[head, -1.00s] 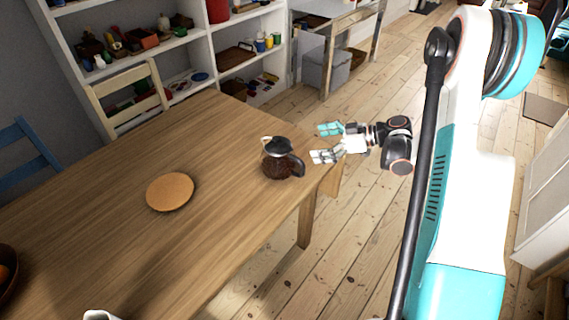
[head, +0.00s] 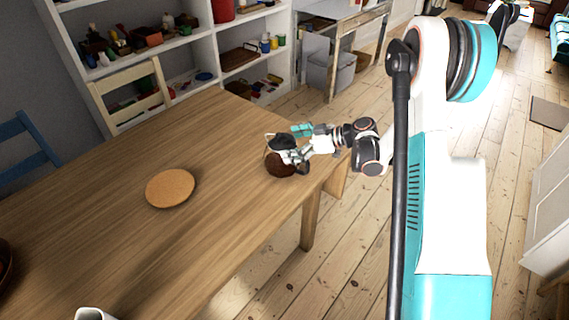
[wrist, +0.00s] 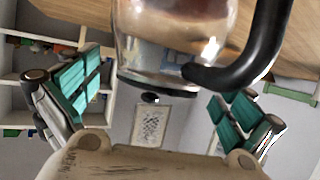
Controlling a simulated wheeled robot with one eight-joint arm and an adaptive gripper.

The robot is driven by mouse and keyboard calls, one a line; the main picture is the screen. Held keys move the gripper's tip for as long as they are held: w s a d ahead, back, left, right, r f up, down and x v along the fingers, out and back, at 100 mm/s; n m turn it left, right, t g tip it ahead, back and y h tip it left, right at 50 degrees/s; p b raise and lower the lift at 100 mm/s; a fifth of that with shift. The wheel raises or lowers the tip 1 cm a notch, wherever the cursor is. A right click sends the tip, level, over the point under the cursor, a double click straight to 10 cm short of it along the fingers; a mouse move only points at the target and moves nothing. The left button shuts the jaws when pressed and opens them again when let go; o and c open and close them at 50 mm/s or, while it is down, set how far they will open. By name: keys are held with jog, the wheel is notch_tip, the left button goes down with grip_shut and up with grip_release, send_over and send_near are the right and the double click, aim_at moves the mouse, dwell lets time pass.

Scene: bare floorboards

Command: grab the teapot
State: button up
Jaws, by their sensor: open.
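The teapot (head: 279,166) is a glass pot with dark brown contents and a black lid and handle. It stands upright near the right end of the wooden table (head: 140,245). My gripper (head: 296,144) is open at the teapot's right side and partly covers it in the head view. In the wrist view the teapot (wrist: 165,50) fills the upper middle, with its black handle curving to the right. The teal finger pads of my gripper (wrist: 158,105) are spread to the left and right of it. I cannot tell whether a finger touches the teapot.
A round cork mat (head: 170,188) lies left of the teapot. A white object (head: 93,314) shows at the bottom edge. A cream chair (head: 130,95) and a blue chair (head: 25,145) stand behind the table, before a white shelf. Floor right of the table is open.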

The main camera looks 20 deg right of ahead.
jog(key=shift+x, duration=1.05)
jog(key=c, duration=1.9)
jog(key=shift+r, duration=0.1)
jog(key=shift+r+p, duration=3.25)
jog(key=shift+r, duration=6.6)
